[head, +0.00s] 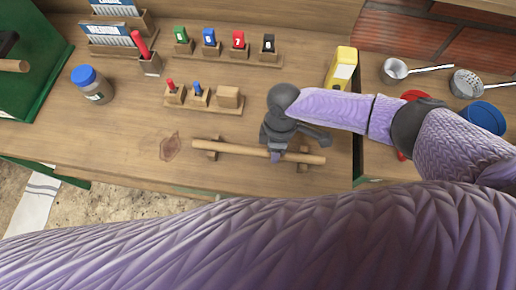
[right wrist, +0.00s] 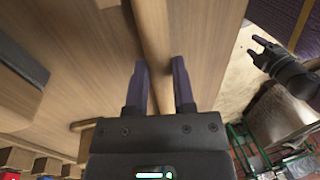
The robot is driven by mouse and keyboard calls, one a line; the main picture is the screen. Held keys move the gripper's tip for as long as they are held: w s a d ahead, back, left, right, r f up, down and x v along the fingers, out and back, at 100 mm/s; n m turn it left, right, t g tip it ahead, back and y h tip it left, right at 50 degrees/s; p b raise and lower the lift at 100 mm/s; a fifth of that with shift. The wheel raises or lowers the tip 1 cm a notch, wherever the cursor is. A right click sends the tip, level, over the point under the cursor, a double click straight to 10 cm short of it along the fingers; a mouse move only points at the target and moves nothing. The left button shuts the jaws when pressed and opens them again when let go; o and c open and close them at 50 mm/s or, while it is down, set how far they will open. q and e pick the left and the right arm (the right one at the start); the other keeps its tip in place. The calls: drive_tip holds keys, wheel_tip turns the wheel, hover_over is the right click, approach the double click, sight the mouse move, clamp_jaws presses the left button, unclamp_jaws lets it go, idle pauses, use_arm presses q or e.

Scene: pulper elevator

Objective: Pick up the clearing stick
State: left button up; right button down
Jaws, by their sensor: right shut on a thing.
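The clearing stick (head: 230,149) is a long, plain wooden rod lying crosswise near the front edge of the wooden bench. It sits on or just above two small wooden rests (head: 211,146). My right gripper (head: 276,157) is over the stick, right of its middle, with the fingers pointing down. In the right wrist view the stick (right wrist: 153,35) runs between the two fingers (right wrist: 160,88), and the gripper is shut on it. My left gripper (right wrist: 260,49) shows only at the right of the right wrist view, away from the stick, with its fingers apart and empty.
A jar with a blue lid (head: 93,86) stands at the left. A block rack (head: 204,104) and numbered tags (head: 238,42) stand behind the stick.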

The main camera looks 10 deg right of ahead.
wheel_tip(320, 180, up, 10)
drive_tip(key=p, duration=0.3)
drive_tip(key=w+d+r+m+t+y+b, duration=0.1)
drive_tip(key=w+d+r+m+b, duration=0.3)
drive_tip(key=m+b, duration=0.6)
wheel_tip(320, 180, up, 2)
drive_tip(key=d+m+t, duration=0.1)
drive_tip(key=d+m, duration=0.1)
drive_tip(key=m, duration=0.2)
drive_tip(key=shift+w+r+m+y, duration=0.2)
drive_tip(key=shift+r+m+y, duration=0.1)
drive_tip(key=shift+m, duration=0.1)
